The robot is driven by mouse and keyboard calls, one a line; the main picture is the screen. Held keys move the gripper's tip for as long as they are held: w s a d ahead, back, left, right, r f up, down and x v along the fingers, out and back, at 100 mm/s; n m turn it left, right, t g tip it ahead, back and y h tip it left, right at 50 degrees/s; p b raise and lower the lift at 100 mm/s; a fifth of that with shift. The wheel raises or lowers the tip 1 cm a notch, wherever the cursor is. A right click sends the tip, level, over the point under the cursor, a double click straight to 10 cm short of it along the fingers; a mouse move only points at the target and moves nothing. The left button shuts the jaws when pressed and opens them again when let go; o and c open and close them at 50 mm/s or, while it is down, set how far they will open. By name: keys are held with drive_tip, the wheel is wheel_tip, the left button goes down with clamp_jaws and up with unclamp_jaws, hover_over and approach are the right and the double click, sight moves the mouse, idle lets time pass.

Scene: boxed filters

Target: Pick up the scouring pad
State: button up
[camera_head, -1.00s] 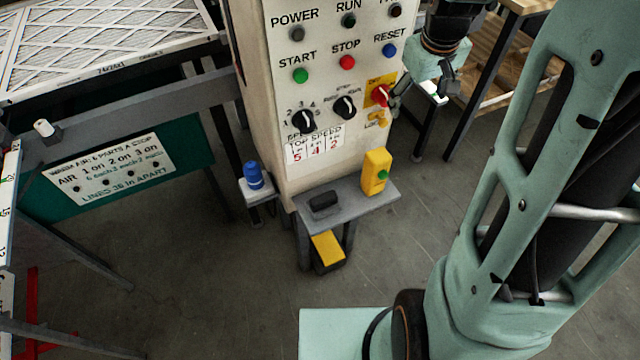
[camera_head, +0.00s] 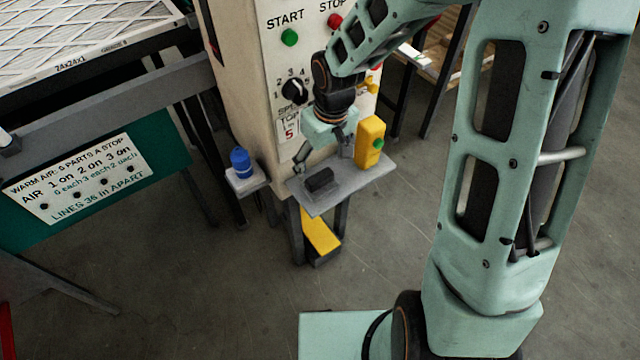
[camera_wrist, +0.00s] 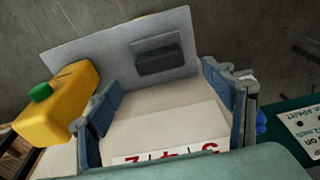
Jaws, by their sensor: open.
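The scouring pad, a small dark grey block (camera_head: 319,181), lies on the grey shelf (camera_head: 325,203) at the front of the machine. In the wrist view the pad (camera_wrist: 160,60) shows near the top middle, on the bare shelf (camera_wrist: 105,60). My gripper (camera_head: 324,158) is above the shelf, close to the machine's front panel, with its fingers pointing down. In the wrist view its two fingers are spread wide and the gap between them is empty. The pad lies beyond the fingertips, apart from them.
A yellow bottle with a green cap (camera_head: 369,143) stands on the shelf right of the pad. The machine panel (camera_head: 290,65) rises behind. A blue container (camera_head: 240,163) stands on a small ledge to the left. A yellow-topped pedal (camera_head: 320,237) is below the shelf.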

sight(320, 175)
drive_tip(key=f, duration=0.4)
drive_tip(key=f+b, duration=0.1)
drive_tip(key=f, duration=0.2)
drive_tip(key=shift+w+a, duration=0.25)
drive_tip(key=shift+w, duration=0.15)
drive_tip(key=shift+r, duration=0.1)
drive_tip(key=c, duration=1.3)
drive_tip(key=shift+r, duration=0.15)
